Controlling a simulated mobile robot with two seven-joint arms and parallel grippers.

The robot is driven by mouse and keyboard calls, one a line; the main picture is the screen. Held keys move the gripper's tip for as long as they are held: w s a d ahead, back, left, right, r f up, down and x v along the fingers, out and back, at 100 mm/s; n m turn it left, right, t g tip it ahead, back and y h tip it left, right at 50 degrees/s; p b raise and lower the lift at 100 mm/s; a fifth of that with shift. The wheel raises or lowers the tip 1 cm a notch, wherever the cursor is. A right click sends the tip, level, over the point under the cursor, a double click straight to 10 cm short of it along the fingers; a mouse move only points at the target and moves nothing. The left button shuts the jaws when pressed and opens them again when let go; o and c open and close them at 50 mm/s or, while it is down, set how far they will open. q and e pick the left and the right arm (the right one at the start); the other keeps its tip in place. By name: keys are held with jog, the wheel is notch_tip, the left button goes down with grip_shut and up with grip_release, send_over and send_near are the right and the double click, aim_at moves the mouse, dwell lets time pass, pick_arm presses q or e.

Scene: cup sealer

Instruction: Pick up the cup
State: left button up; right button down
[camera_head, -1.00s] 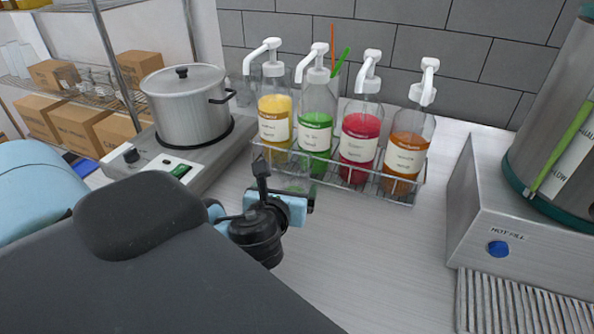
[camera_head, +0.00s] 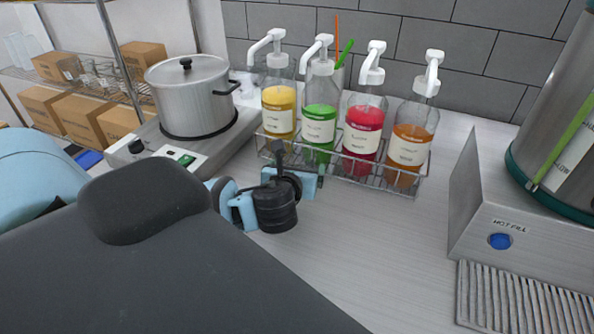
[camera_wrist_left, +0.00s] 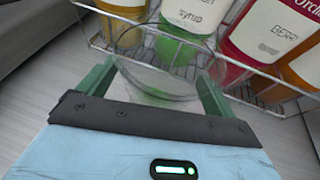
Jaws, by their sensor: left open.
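A clear, see-through cup (camera_wrist_left: 158,82) stands in front of the wire rack in the left wrist view. Its round rim is between the two green fingers of my left gripper (camera_wrist_left: 156,76). The fingers are open, one on each side of the cup; I cannot tell whether either touches it. In the head view my left gripper (camera_head: 298,184) is low at the front left of the rack, and the cup is hidden or too faint to make out there. My right gripper is not in view.
A wire rack (camera_head: 385,184) with several syrup pump bottles (camera_head: 362,138) stands close beyond the gripper. A steel pot (camera_head: 192,100) sits on a burner at the left. A hot-fill machine (camera_head: 490,205) stands at the right. The counter between is clear.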

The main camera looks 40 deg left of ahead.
pick_arm(q)
jog(key=shift+w+a, duration=0.1)
jog(key=shift+w, duration=0.1)
jog(key=shift+c, duration=0.3)
jog(key=c, duration=0.9)
jog(key=shift+c, duration=0.4)
jog(key=shift+a+r, duration=0.1)
